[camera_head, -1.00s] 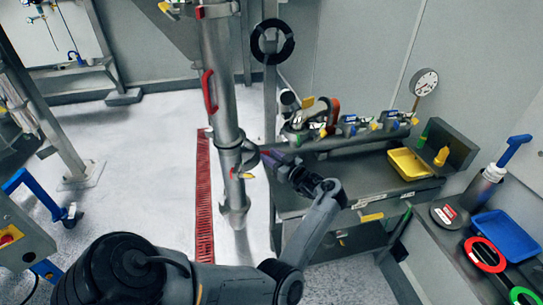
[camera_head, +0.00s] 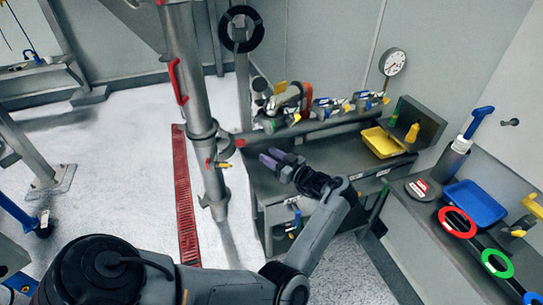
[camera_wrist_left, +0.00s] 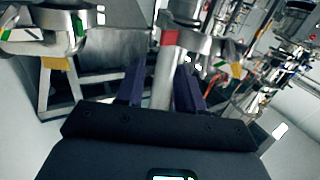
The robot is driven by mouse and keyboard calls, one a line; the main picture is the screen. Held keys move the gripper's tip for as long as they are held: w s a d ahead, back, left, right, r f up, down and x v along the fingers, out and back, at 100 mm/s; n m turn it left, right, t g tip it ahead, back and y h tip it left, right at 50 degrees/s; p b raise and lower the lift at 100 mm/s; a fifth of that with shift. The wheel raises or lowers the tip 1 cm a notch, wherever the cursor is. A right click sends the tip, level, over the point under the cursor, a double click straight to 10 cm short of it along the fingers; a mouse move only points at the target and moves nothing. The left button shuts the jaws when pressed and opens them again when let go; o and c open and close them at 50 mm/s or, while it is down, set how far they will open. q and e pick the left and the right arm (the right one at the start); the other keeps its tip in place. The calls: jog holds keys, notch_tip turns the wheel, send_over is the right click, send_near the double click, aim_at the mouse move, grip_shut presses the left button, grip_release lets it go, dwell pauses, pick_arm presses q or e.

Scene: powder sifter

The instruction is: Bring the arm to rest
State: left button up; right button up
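My left arm comes in from the lower left of the head view, and its gripper (camera_head: 272,157) has two purple fingers. It hangs in front of the grey workbench, to the right of the steel pipe and apart from it in the picture. In the left wrist view the two purple fingers (camera_wrist_left: 160,88) stand apart with nothing held between them. A steel pipe with a red patch shows beyond the fingers. My right gripper is in neither view.
The vertical steel pipe (camera_head: 192,70) has a red handle and a clamp. The grey workbench (camera_head: 335,155) carries a yellow tray (camera_head: 382,142) and several clamps. A side counter holds a blue tray (camera_head: 475,203), a red ring (camera_head: 457,222) and a green ring (camera_head: 497,263). Pale floor lies left of a red grate (camera_head: 185,200).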

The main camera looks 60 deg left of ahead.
pick_arm(q)
jog(key=w+f+m+t+h, duration=0.1)
jog(key=w+f+m+t, duration=0.35)
jog(key=t, duration=0.75)
jog(key=w+d+f+m+t+h, duration=0.1)
jog(key=d+f+m+t+h, duration=0.15)
jog(key=d+m+h, duration=0.4)
jog(key=d+f+m+t+h, duration=0.2)
jog(key=d+m+t, duration=0.15)
jog(key=d, duration=0.55)
jog(key=s+d+f+m+g+h, duration=0.3)
jog(key=s+d+m+g+h, duration=0.15)
jog(key=s+d, duration=0.65)
jog(key=s+d+f+m+g+h, duration=0.3)
jog(key=s+d+f+m, duration=0.15)
jog(key=s+d, duration=0.6)
notch_tip(320, 180, up, 32)
jog(key=p, duration=3)
jog(key=shift+s+d+f+m+p, duration=0.15)
jog(key=shift+m+p, duration=0.15)
jog(key=shift+m, duration=0.15)
